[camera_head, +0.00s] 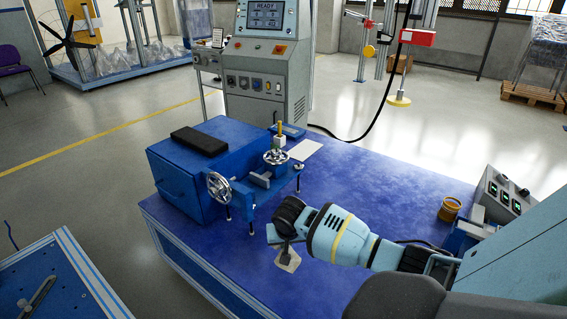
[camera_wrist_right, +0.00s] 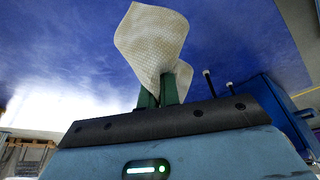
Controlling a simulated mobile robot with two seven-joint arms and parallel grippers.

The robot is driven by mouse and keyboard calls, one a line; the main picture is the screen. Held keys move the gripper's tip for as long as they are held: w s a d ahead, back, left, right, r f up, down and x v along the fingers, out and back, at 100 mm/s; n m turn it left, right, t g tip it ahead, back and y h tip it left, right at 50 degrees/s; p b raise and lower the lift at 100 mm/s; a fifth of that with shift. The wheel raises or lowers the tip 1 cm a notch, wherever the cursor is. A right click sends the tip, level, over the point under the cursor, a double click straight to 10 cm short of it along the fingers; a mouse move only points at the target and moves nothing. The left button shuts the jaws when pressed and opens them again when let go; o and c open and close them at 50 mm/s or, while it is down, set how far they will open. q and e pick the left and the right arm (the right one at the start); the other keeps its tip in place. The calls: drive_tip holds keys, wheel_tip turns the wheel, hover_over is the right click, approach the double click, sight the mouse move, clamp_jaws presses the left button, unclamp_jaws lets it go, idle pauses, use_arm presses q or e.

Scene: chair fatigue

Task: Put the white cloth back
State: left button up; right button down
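The white cloth (camera_head: 288,262) hangs from my right gripper (camera_head: 284,242), over the blue table top in the head view. In the right wrist view the cloth (camera_wrist_right: 150,40) is a creased, textured off-white piece, pinched between the green fingers of the right gripper (camera_wrist_right: 158,92). Whether its lower edge touches the table I cannot tell. My left gripper is not in view.
The blue table (camera_head: 375,185) carries a blue machine with handwheels (camera_head: 218,186), a black pad (camera_head: 199,140) on it, and a flat white sheet (camera_head: 305,149) beside it. An amber ring-shaped roll (camera_head: 449,209) and a control box (camera_head: 503,196) stand at the right. The table's middle is clear.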

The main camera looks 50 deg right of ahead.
drive_tip(key=shift+a+b+x, duration=0.2)
drive_tip(key=shift+b+x, duration=0.4)
drive_tip(key=shift+x, duration=1.25)
drive_tip(key=shift+s, duration=0.1)
drive_tip(key=c, duration=0.9)
unclamp_jaws()
